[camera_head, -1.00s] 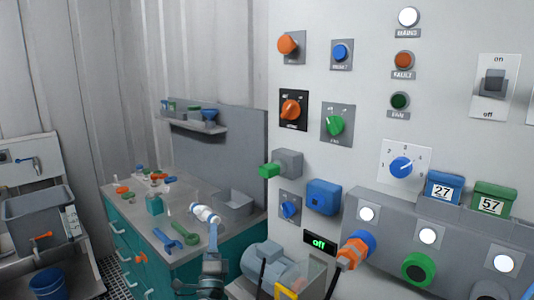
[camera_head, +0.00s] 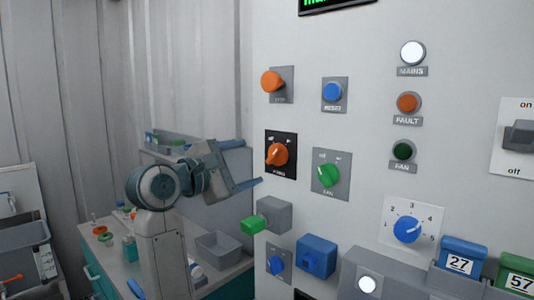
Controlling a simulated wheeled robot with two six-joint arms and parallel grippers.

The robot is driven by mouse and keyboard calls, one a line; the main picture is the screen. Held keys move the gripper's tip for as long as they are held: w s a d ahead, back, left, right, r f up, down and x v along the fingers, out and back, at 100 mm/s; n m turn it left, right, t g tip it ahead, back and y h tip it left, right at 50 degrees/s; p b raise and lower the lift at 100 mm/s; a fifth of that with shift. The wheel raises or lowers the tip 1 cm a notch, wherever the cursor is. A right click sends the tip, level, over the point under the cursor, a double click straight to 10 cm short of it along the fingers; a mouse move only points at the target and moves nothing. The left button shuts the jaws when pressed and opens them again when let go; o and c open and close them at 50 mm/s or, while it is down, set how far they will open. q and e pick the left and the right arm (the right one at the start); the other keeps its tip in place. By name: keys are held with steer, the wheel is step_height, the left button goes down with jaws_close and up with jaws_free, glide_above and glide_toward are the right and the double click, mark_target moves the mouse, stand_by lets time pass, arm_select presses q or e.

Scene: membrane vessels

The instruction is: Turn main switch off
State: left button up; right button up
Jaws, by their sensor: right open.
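The main switch (camera_head: 277,154) is an orange rotary knob on a black plate on the grey panel. Its label is too small to read surely. My right gripper (camera_head: 253,162) is open and empty, with its two blue fingers one above the other, pointing right at the knob. The fingertips are just left of the black plate in the picture; I cannot tell how far they stand off the panel. The white mains lamp (camera_head: 412,53) at the top is lit. My left gripper is out of view.
An orange knob (camera_head: 271,82) is above the switch and a green fan knob (camera_head: 328,174) right of it. A grey box with a green lever (camera_head: 253,225) sticks out below. A blue button (camera_head: 332,91) and a numbered dial (camera_head: 407,229) are further right.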

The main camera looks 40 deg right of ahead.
mark_target(271, 157)
steer(key=d, duration=0.2)
steer(key=d+p, duration=0.1)
steer(key=d, duration=0.2)
steer(key=d+p, duration=0.1)
steer(key=d, duration=0.1)
steer(key=shift+w+d, duration=0.15)
steer(key=shift+w, duration=0.15)
steer(key=shift+d+p, duration=0.35)
steer(key=shift+d, duration=0.15)
steer(key=shift+f, duration=0.1)
steer(key=shift+c, duration=0.4)
steer(key=c, duration=0.9)
